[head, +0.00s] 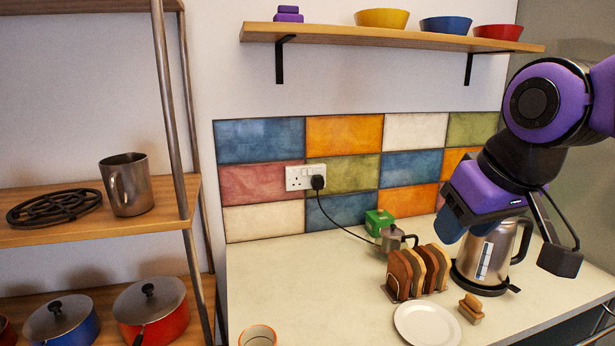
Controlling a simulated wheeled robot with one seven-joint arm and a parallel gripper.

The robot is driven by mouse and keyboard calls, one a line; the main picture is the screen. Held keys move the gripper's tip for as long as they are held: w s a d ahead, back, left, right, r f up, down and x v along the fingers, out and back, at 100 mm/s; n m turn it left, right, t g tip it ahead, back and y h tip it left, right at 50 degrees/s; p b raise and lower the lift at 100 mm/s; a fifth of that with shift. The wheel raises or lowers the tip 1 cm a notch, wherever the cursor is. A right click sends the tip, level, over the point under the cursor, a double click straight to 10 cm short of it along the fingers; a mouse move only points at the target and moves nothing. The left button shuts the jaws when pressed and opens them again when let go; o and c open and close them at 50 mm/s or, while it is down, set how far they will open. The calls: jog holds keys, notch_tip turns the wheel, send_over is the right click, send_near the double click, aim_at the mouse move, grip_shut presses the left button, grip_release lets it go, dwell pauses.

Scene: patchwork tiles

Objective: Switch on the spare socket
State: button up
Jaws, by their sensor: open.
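The white double wall socket (300,177) is set in the coloured tile panel, between a pink tile and a green tile. A black plug (318,183) sits in its right outlet, with a black cable running down to the right. The left outlet is empty. The switch positions are too small to tell. My gripper (506,244) is open at the right, in front of the steel kettle and well to the right of the socket. Nothing shows held between its fingers.
The counter (290,270) below the socket is mostly clear. A green box (378,222), small metal pot (392,239), toast rack (417,272), white plate (427,324) and steel kettle (486,256) stand to its right. A shelf (390,38) hangs above; a rack (95,223) stands left.

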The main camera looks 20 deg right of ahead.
jog(key=w, duration=0.1)
jog(key=w+r, duration=0.1)
jog(key=shift+w+a+r+n, duration=0.15)
jog(key=shift+w+r+n, duration=0.15)
jog(key=shift+n, duration=0.1)
jog(key=c, duration=0.7)
jog(key=w+r+n, duration=0.1)
jog(key=w, duration=0.2)
jog(key=w+r+n, duration=0.1)
jog(key=w, duration=0.2)
jog(key=w+r+n+y, duration=0.1)
jog(key=w, duration=0.2)
jog(key=shift+a+r, duration=0.2)
jog(key=shift+a, duration=0.2)
grip_shut()
jog(key=w+r+n+y, duration=0.15)
jog(key=w+n, duration=0.35)
jog(key=w, duration=1)
jog(key=w+d+f+n+y, duration=0.1)
jog(key=w+f+n, duration=0.3)
jog(key=w, duration=0.9)
jog(key=w+d+f+n+y, duration=0.1)
jog(key=w+f, duration=0.5)
jog(key=w, duration=0.8)
jog(key=d+n, duration=0.1)
jog(key=n, duration=0.1)
jog(key=shift+w+d+f+n, duration=0.15)
jog(key=shift+w+n, duration=0.05)
jog(key=shift+n, duration=0.2)
